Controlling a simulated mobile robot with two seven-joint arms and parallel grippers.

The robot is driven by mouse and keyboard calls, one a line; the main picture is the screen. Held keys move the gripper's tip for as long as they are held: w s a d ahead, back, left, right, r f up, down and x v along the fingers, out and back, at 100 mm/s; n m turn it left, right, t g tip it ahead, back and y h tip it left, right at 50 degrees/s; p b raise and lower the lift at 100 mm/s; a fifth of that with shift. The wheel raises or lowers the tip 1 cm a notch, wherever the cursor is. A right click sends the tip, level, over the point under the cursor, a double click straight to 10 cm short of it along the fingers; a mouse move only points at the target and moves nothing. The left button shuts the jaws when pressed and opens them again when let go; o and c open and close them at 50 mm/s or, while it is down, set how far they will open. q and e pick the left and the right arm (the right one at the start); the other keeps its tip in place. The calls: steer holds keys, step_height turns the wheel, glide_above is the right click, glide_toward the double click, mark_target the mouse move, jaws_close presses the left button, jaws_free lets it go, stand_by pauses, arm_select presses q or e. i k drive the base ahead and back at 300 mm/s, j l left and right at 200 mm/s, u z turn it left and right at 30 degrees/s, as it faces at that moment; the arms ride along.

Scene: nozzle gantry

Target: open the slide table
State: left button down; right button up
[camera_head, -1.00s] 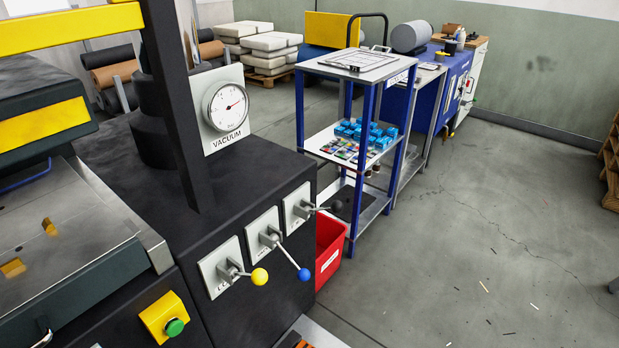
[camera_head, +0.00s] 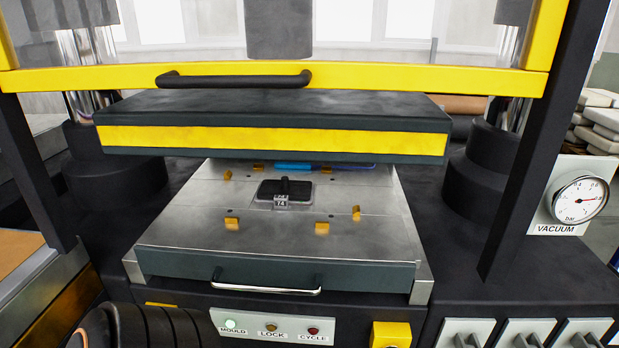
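The slide table (camera_head: 355,225) is a flat metal plate with a dark green-grey front panel (camera_head: 180,264), low in the middle of the head view. A chrome bar handle (camera_head: 266,289) is fixed to that front panel. The rear of the table runs under a dark press platen (camera_head: 270,112) with a yellow band. A small dark piece with a label reading 74 (camera_head: 285,188) lies on the table between several brass-coloured blocks.
A yellow-framed guard with a black handle (camera_head: 234,80) is raised above the platen. Dark posts stand at both sides. Below the table is a panel (camera_head: 272,327) marked MOULD, LOCK and CYCLE, with the MOULD lamp lit green. A vacuum gauge (camera_head: 580,199) and levers are at right.

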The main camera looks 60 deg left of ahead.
mark_target(353, 237)
steer(key=k+u, duration=0.1)
steer(key=u, duration=0.35)
steer(key=j+u, duration=0.1)
steer(key=u, duration=0.3)
steer(key=k+j+u, duration=0.15)
steer(key=u, duration=0.3)
steer(key=j+u, duration=0.1)
steer(key=u, duration=0.35)
